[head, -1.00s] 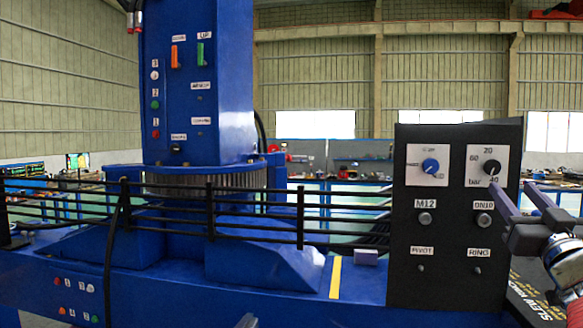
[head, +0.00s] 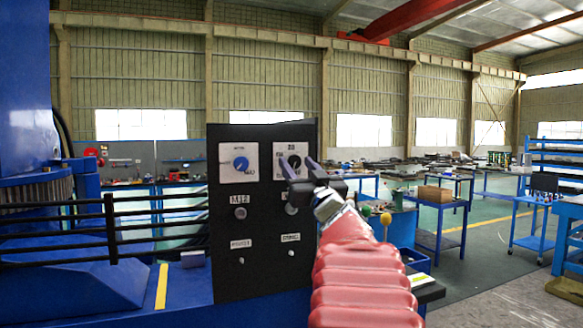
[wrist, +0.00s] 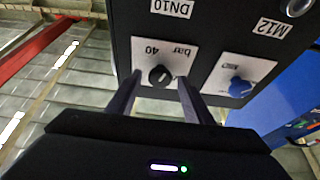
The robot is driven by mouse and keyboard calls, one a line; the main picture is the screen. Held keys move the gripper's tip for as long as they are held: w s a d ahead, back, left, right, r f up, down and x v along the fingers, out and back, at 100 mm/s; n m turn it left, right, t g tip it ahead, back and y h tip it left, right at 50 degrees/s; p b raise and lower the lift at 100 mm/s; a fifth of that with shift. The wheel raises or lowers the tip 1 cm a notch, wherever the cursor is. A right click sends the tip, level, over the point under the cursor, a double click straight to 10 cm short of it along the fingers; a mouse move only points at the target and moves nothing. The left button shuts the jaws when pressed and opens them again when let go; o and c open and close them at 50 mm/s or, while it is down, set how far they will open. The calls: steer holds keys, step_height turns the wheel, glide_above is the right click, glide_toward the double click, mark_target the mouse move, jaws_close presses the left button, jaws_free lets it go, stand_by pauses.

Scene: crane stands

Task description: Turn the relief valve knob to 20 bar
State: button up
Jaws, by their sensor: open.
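The black relief valve knob (head: 294,161) sits on a white dial plate at the upper right of the black panel (head: 225,289). It also shows in the wrist view (wrist: 160,76), on a plate reading "bar" and "40". A white line marks the knob; the reading it points to is too small to tell. My gripper (head: 300,168) is open in front of this dial. In the wrist view its two fingers (wrist: 157,92) stand on either side of the knob, with a gap to each side. Whether the fingertips reach around it in depth, I cannot tell.
A blue knob (head: 240,163) on its own white plate is left of the black one. Metal buttons (head: 240,212) and small toggles (head: 241,260) are below. Black railings (head: 110,230) stand at left. Blue workbenches (head: 440,220) fill the hall at right.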

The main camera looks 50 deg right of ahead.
steer(key=c, duration=1)
steer(key=shift+n+y, duration=0.4)
steer(key=shift+n, duration=0.2)
steer(key=n+y, duration=0.1)
steer(key=n, duration=0.2)
steer(key=n+t+y, duration=0.1)
steer(key=n+y, duration=0.1)
steer(key=n, duration=0.1)
steer(key=shift+s+d, duration=0.15)
steer(key=shift+d, duration=0.05)
steer(key=n+y, duration=0.1)
steer(key=n, duration=0.2)
steer(key=n+y, duration=0.1)
steer(key=n, duration=0.2)
steer(key=shift+d+r+y, duration=0.1)
steer(key=shift+y, duration=0.3)
steer(key=n+y, duration=0.1)
steer(key=n, duration=0.2)
steer(key=n+g+y, duration=0.1)
steer(key=n, duration=0.3)
steer(key=shift+r+g, duration=0.15)
steer(key=shift+g, duration=0.15)
steer(key=n+g, duration=0.2)
steer(key=n, duration=0.3)
steer(key=shift+n, duration=0.3)
